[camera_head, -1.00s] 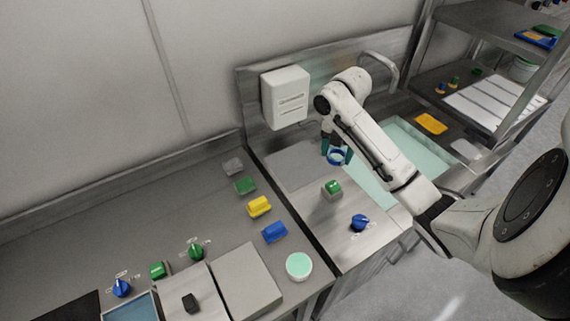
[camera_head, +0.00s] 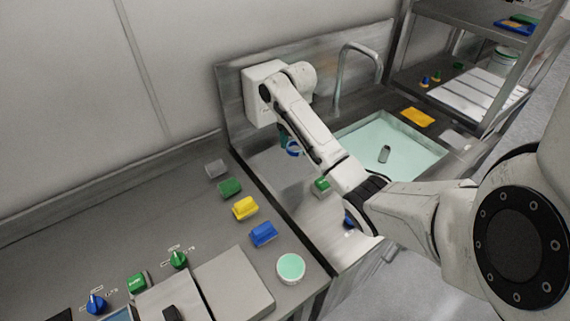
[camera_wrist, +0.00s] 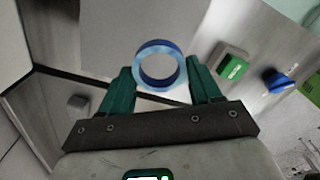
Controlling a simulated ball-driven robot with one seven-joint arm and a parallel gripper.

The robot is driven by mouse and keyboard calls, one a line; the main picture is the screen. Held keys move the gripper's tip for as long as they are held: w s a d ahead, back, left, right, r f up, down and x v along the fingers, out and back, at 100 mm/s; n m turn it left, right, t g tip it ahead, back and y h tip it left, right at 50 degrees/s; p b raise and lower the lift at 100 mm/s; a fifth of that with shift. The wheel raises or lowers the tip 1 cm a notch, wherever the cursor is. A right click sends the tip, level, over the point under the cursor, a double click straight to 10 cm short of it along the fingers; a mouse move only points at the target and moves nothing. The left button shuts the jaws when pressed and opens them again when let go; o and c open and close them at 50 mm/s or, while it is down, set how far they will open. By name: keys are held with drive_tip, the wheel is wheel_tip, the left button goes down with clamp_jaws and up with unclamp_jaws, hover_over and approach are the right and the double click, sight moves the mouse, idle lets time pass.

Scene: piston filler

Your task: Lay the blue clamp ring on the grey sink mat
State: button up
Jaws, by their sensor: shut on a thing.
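The blue clamp ring (camera_head: 293,148) is held in my gripper (camera_head: 287,139), partly hidden behind my arm in the head view. In the wrist view the ring (camera_wrist: 158,46) sits between the two teal fingertips of my gripper (camera_wrist: 162,82), its round opening facing the camera. The grey sink mat (camera_head: 266,164) lies flat on the steel drainboard left of the basin. It also shows in the wrist view (camera_wrist: 112,38), behind the ring. The ring appears over the mat's right part; I cannot tell how high above it.
A green button block (camera_head: 321,184) and a blue knob (camera_wrist: 277,82) are on the steel right of the mat. The basin (camera_head: 410,150) holds a small dark object. Coloured blocks line the left counter.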

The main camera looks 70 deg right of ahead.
hover_over(285, 163)
wheel_tip(285, 163, down, 5)
drive_tip(key=shift+r, duration=0.1)
drive_tip(key=shift+f+p, duration=0.65)
drive_tip(key=shift+f, duration=0.9)
drive_tip(key=shift+f, duration=0.1)
drive_tip(key=o, duration=1.1)
wheel_tip(285, 163, up, 12)
